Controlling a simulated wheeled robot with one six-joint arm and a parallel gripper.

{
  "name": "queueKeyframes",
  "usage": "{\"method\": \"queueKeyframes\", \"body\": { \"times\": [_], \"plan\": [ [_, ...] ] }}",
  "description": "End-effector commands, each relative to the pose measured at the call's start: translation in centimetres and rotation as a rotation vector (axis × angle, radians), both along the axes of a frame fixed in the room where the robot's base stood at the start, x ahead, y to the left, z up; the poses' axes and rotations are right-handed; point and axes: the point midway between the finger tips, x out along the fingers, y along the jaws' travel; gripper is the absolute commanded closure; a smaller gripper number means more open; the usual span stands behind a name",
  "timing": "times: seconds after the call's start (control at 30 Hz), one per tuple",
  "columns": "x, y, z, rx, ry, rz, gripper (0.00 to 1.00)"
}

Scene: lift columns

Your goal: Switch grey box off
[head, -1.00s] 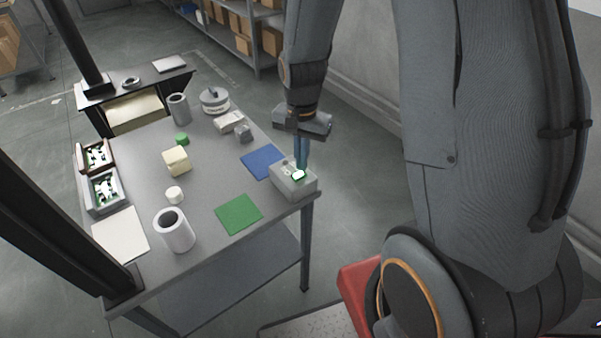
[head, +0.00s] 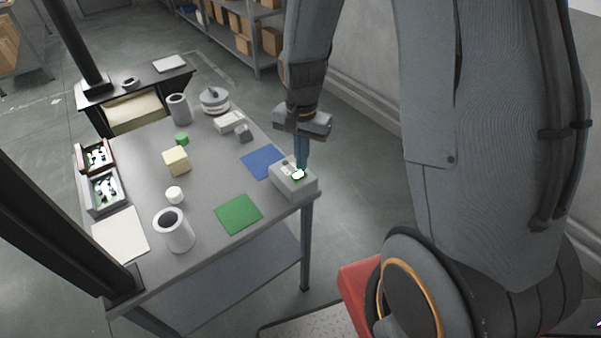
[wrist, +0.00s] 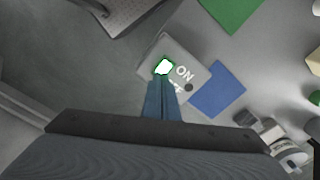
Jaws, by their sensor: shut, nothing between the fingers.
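The grey box (head: 287,187) sits at the right corner of the table, near its edge. It also shows in the wrist view (wrist: 187,50), with the word ON and a partly hidden second label on its top. A bright white switch patch with a green rim (wrist: 163,67) glows on the box; it shows in the head view too (head: 298,174). My gripper (head: 301,166) is shut and empty, pointing down. Its blue fingertips (wrist: 161,83) are right at the glowing patch and hide part of the box top. I cannot tell whether they touch it.
A blue mat (head: 262,161) lies beside the box and a green mat (head: 239,213) lies in front of it. Small grey and white blocks (head: 230,122), a grey cup (head: 173,232) and a yellowish cube (head: 176,160) stand on the table (head: 207,185). The table's middle has free room.

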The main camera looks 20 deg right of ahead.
Motion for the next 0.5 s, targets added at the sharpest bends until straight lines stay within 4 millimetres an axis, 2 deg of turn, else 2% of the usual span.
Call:
{"method": "queueKeyframes", "body": {
  "times": [0.5],
  "plan": [
    [0.00, 0.00, -0.37, 0.000, 0.000, 0.000, 1.00]
  ]
}}
